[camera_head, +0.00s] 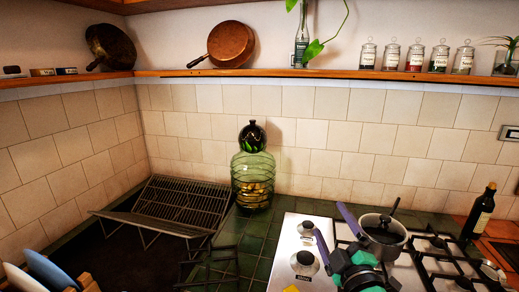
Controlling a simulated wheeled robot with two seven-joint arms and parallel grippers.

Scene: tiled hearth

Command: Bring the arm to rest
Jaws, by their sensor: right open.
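My left gripper is not in view.
The stove (300,238) has black grates at right. A dark bottle (479,213) stands right of it. A green glass jar (252,182) and a metal rack (178,207) are left. Blue plates (48,270) sit at lower left. A shelf (300,74) crosses above.

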